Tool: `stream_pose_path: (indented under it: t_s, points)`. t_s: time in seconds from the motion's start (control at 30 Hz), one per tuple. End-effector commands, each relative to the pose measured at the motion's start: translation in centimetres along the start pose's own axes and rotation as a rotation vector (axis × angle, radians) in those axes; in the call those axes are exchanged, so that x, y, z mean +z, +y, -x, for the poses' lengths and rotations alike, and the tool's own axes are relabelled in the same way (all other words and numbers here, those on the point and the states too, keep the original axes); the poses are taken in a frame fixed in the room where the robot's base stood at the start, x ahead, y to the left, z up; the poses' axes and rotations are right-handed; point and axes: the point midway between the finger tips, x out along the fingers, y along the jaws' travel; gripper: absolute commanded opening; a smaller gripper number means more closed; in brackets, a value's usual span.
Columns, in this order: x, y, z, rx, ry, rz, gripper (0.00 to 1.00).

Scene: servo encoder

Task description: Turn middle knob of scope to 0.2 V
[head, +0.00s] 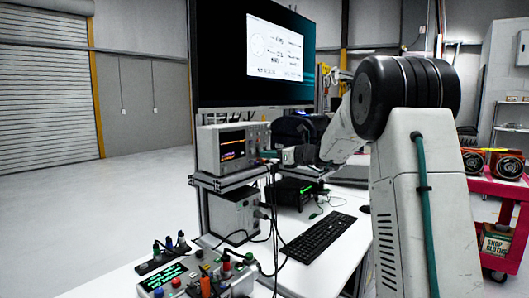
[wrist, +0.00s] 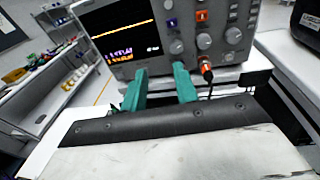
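The scope (head: 228,148) stands on a raised shelf, its lit screen and knobs facing my arm. In the wrist view the scope (wrist: 160,60) fills the top, with its screen (wrist: 118,25) at left. Several grey knobs are at right; a lower row has a left knob (wrist: 177,46), a middle knob (wrist: 204,41) and a right knob (wrist: 233,36). The knob settings are too small to read. My gripper (wrist: 160,80) has two teal fingers apart, with nothing seen between them. They are low before the scope's front, below and left of the middle knob, apart from it.
An orange plug with a black cable (wrist: 206,67) is in the scope's lower front, just right of the fingers. Below are a grey instrument (head: 235,214), a keyboard (head: 319,238) and hanging cables. A large monitor (head: 222,60) stands above.

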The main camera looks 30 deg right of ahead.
Motion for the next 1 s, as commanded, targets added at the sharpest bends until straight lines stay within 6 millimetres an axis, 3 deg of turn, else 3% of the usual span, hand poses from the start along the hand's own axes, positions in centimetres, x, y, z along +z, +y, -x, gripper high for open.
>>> stream_pose_path:
  t_s: [0.03,0.1,0.2,0.7,1.0]
  points:
    - [-0.4,-2.4,0.2,-0.040,-0.030,-0.059,0.30]
    - [-0.6,-4.6,0.6,-0.078,-0.066,-0.121,0.30]
    - [-0.7,-6.1,0.6,-0.103,-0.094,-0.165,0.30]
    - [-0.1,-7.0,-6.1,-0.107,-0.100,-0.173,0.30]
    - [0.0,-7.1,-7.0,-0.107,-0.100,-0.173,0.30]
